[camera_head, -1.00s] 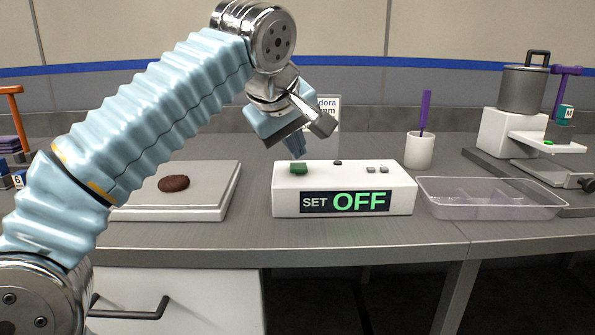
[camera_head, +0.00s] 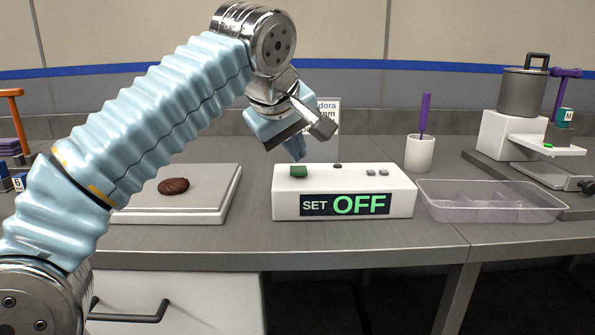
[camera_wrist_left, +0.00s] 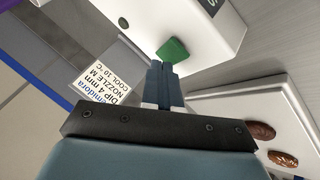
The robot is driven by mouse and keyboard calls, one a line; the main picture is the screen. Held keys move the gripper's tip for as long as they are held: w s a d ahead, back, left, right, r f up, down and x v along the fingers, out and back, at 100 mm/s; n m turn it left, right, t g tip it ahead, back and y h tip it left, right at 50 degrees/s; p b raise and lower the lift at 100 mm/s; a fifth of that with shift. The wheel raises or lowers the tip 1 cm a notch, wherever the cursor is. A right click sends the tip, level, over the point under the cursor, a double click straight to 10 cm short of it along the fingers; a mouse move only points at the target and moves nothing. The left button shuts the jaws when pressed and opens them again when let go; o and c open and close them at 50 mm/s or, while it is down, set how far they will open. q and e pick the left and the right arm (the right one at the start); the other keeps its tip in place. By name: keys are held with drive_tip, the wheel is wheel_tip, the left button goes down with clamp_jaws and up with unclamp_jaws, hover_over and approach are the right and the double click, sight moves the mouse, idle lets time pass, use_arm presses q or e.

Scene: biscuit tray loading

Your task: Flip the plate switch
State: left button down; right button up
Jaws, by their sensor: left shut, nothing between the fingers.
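A white control box (camera_head: 286,207) stands on the bench, with a display reading "SET OFF" on its front. A green switch (camera_head: 299,171) sits on its top at the left end; it also shows in the left wrist view (camera_wrist_left: 172,50). My left gripper (camera_head: 299,156) is shut and empty, pointing down just above and behind the green switch. In the left wrist view its fingertips (camera_wrist_left: 160,68) appear right beside the switch; I cannot tell whether they touch it. My right gripper is out of view.
A label card (camera_head: 329,112) stands behind the box. A clear compartment tray (camera_head: 490,213), a white cup (camera_head: 419,154) with a purple tool and a stand with a metal pot (camera_head: 522,92) are to the right. My left arm hides part of the plate.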

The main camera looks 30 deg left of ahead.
sight(295, 171)
use_arm(q)
drive_tip(key=shift+f, duration=0.15)
idle(0.7)
drive_tip(key=shift+f+b, duration=0.25)
drive_tip(key=shift+b, duration=0.05)
drive_tip(key=shift+s+f, duration=0.1)
drive_tip(key=shift+f, duration=0.2)
idle(0.5)
drive_tip(key=shift+r+p, duration=0.55)
drive_tip(key=shift+r, duration=0.2)
drive_tip(key=r+p, duration=0.3)
drive_tip(key=shift+w+a, duration=0.1)
drive_tip(key=shift+w, duration=0.15)
drive_tip(key=shift+w+r, duration=0.15)
drive_tip(key=shift+r, duration=0.8)
